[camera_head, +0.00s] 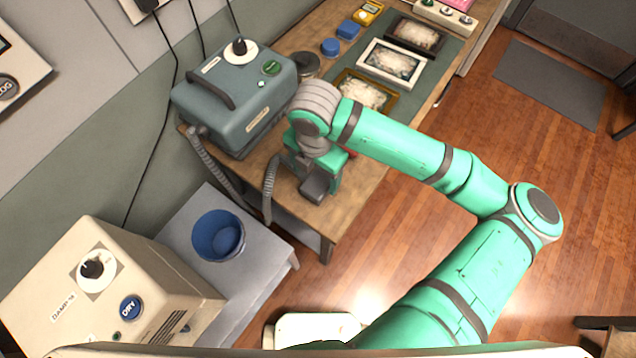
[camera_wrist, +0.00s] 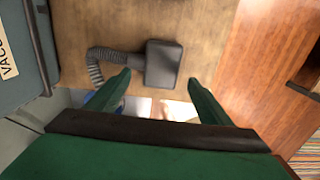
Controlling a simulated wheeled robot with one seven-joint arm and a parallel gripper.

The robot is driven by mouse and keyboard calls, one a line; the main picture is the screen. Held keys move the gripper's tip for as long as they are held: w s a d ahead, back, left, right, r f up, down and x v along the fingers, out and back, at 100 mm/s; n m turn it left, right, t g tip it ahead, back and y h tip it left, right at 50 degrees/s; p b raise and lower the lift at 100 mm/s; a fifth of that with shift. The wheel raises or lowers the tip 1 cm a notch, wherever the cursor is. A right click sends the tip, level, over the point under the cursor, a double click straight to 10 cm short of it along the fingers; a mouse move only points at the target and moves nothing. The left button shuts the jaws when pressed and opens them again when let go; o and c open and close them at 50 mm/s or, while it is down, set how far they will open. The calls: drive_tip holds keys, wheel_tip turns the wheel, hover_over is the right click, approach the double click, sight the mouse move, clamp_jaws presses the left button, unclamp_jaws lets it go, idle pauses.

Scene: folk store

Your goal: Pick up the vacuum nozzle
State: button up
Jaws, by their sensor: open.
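The vacuum nozzle (camera_wrist: 164,62) is a dark grey, flat, squarish head on a short tube. It lies on the wooden table (camera_wrist: 220,20). A ribbed grey hose (camera_wrist: 95,68) runs from its tube. My gripper (camera_wrist: 159,79) is open, with its green fingers on either side of the nozzle's near end in the wrist view. I cannot tell whether they touch it. In the head view the nozzle (camera_head: 314,190) shows at the table's near end, beside my gripper (camera_head: 325,174), which partly hides it. The blue-grey vacuum unit (camera_head: 235,95) stands to the left.
Picture frames (camera_head: 392,62) and blue containers (camera_head: 330,46) sit farther back on the table. A grey side table (camera_head: 265,262) with a blue bucket (camera_head: 218,236) and a beige box (camera_head: 110,285) stand at lower left. Open wooden floor (camera_head: 560,130) lies to the right.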

sight(319, 182)
drive_tip(key=f, duration=0.5)
drive_tip(key=shift+w+d+f, duration=0.35)
drive_tip(key=shift+d+f, duration=0.05)
drive_tip(key=shift+f, duration=0.15)
drive_tip(key=shift+a, duration=0.1)
drive_tip(key=shift+s, duration=0.1)
drive_tip(key=c, duration=1.2)
